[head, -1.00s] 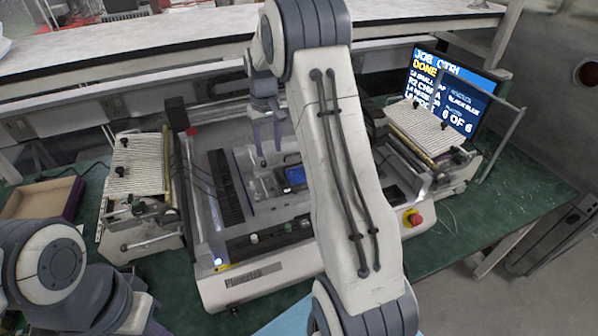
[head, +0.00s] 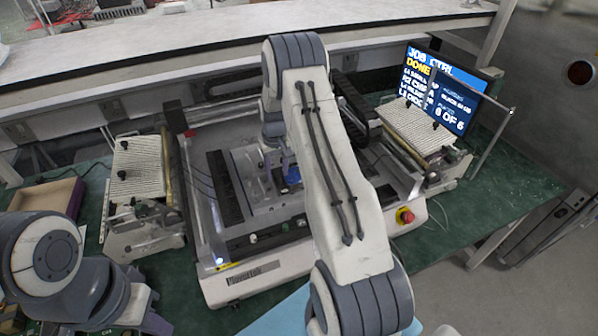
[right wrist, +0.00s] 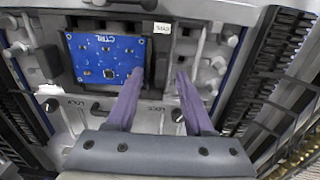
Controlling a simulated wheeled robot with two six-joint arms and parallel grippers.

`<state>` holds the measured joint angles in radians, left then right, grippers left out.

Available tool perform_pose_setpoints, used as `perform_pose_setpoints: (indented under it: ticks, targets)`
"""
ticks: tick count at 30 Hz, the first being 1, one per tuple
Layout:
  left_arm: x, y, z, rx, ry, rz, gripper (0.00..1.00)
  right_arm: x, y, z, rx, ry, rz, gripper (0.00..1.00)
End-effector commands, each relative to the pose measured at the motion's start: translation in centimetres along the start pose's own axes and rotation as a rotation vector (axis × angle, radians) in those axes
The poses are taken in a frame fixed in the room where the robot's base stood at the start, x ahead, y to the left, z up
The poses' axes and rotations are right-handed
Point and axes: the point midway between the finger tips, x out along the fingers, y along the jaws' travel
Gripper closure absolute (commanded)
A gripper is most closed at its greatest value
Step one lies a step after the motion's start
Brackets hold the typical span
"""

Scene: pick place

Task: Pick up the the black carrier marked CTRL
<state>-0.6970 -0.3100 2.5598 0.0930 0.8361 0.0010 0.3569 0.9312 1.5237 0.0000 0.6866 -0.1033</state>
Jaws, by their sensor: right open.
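A blue board marked CTRL (right wrist: 105,58) lies flat in the machine in the right wrist view. A dark piece with a small white label (right wrist: 162,29) borders it; I cannot tell clearly how much of this is the black carrier. My right gripper (right wrist: 160,80) is open and empty, its left purple fingertip by the board's right edge and the other apart to the right. In the head view the right gripper (head: 281,165) is low over the machine, beside the partly hidden blue board (head: 292,175). My left gripper (head: 148,308) is at the lower left, its jaws unclear.
The white machine (head: 262,283) has side walls, rails and a red stop button (head: 405,216). Ribbed feeders stand left (head: 137,165) and right (head: 420,130). The screen (head: 440,85) reads DONE and 6 OF 6. An open box (head: 45,197) sits at the left.

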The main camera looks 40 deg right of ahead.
Motion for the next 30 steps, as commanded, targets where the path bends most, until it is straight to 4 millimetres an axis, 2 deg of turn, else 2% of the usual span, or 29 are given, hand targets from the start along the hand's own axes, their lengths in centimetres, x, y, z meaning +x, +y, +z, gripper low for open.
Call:
perform_pose_setpoints:
  ticks: [5, 6, 10, 23, 30]
  targets:
    - [0.1, 0.0, 0.0, 0.0, 0.0, 0.0, 1.0, 0.1, 0.0, 0.0, 0.0, 0.001, 0.0, 0.47]
    - [0.1, 0.0, 0.0, 0.0, 0.0, 0.0, 1.0, 0.1, 0.0, 0.0, 0.0, 0.001, 0.0, 0.51]
    - [0.1, 0.0, 0.0, 0.0, 0.0, 0.0, 1.0, 0.1, 0.0, 0.0, 0.0, 0.0, 0.0, 1.0]
    - [0.2, 0.0, 0.0, 0.0, 0.0, 0.0, 1.0, -0.2, 0.0, -0.1, 0.0, 0.002, 0.0, 1.0]
    - [1.3, -0.1, 0.1, -0.002, 0.0, 0.0, 1.0, -1.9, 0.0, -0.1, 0.0, 0.003, 0.0, 1.0]
